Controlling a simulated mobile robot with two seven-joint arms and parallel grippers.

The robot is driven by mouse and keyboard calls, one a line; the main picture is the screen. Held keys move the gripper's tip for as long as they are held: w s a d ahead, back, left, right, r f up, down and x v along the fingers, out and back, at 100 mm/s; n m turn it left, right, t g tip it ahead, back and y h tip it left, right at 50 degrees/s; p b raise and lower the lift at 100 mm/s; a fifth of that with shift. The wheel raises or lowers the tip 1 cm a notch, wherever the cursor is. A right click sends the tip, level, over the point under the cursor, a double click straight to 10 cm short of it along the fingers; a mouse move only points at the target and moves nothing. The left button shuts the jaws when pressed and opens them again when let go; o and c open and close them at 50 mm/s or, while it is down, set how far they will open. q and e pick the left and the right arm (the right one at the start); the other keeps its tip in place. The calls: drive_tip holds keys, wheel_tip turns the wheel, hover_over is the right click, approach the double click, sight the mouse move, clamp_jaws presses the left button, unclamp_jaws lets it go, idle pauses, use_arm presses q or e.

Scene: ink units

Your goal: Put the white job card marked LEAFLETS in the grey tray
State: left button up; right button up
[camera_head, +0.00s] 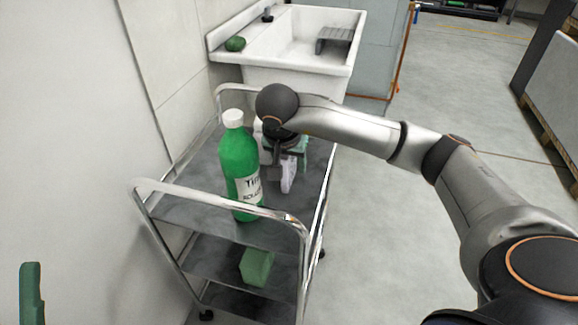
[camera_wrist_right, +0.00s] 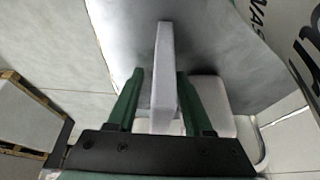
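My right gripper (camera_head: 287,152) is low over the top shelf of a steel cart, behind and right of a green bottle. In the right wrist view its green fingers stand on both sides of a thin white upright piece (camera_wrist_right: 164,85), with a gap on the left. This white piece also shows below the gripper in the head view (camera_head: 288,178). It may be the job card; I can read no LEAFLETS marking. I cannot pick out the grey tray with certainty. One green finger of my left gripper (camera_head: 30,292) shows at the lower left edge.
The green bottle (camera_head: 239,165) with a white cap stands close left of the right gripper. Another white object (camera_wrist_right: 215,103) is beside the right finger. A green block (camera_head: 257,267) lies on a lower shelf. A white sink (camera_head: 300,74) holding a grey ribbed piece (camera_head: 336,36) stands behind.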

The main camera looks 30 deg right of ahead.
clamp_jaws()
idle(0.5)
